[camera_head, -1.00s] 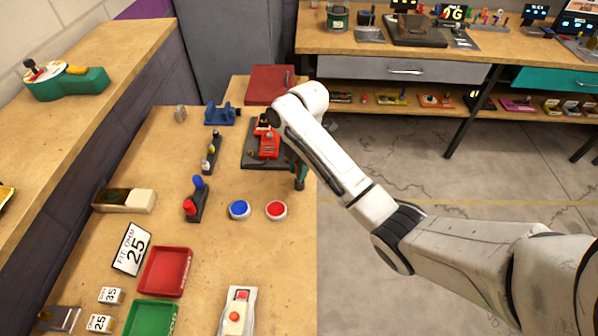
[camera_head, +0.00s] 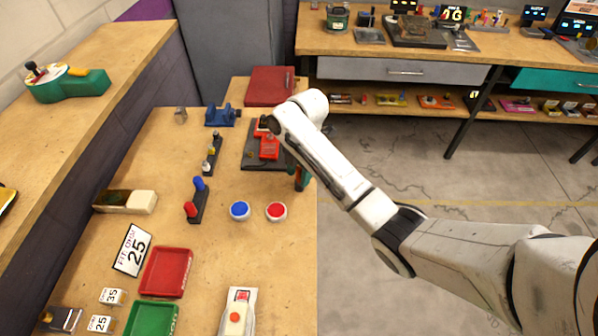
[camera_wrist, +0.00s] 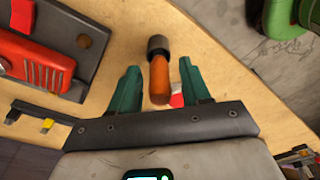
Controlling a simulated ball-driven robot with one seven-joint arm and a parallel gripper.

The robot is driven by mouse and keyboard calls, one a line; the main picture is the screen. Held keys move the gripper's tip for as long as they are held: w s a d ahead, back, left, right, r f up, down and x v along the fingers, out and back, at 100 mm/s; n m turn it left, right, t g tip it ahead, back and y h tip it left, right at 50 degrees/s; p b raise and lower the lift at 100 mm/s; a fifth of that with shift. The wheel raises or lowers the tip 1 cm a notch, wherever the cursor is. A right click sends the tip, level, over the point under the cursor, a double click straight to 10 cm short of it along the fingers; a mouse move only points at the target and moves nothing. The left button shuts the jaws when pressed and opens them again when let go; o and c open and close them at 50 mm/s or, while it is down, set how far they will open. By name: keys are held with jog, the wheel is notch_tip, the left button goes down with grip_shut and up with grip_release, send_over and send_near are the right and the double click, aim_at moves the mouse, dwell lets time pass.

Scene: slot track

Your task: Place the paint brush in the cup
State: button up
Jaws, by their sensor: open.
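My gripper (camera_wrist: 158,88) is open, with one green finger on each side of an orange-handled thing (camera_wrist: 159,78) with a dark grey collar. It may be the paint brush, but its bristles do not show. The fingers stand apart from it, and it looks unheld. In the head view my gripper (camera_head: 301,178) hangs at the right edge of the workbench, and the arm hides most of this spot. I cannot make out a clear cup; a green can (camera_head: 338,17) stands on the back bench.
A red tool (camera_head: 269,146) on a dark plate is just left of my gripper. A blue button (camera_head: 239,210) and a red button (camera_head: 276,211) lie nearer. Red (camera_head: 166,271) and green (camera_head: 152,319) trays are at the front. Bare floor (camera_head: 400,250) lies right of the bench.

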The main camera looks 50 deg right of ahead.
notch_tip(320, 180, up, 12)
jog(key=d+p, duration=0.2)
jog(key=p, duration=0.3)
jog(key=s+a+f+m+t+y, duration=0.1)
jog(key=s+a+f+m, duration=0.25)
jog(key=a, duration=0.55)
jog(key=s+a+f+m, duration=0.2)
jog(key=a+f+m, duration=0.15)
jog(key=a, duration=0.55)
jog(key=s+d+f+m+h, duration=0.1)
jog(key=s+m, duration=0.4)
jog(key=s, duration=0.5)
jog(key=s+m+h, duration=0.2)
jog(key=s+m, duration=0.3)
jog(key=s, duration=0.6)
jog(key=shift+d+f, duration=0.35)
jog(key=shift+f, duration=0.05)
jog(key=shift+a, duration=0.1)
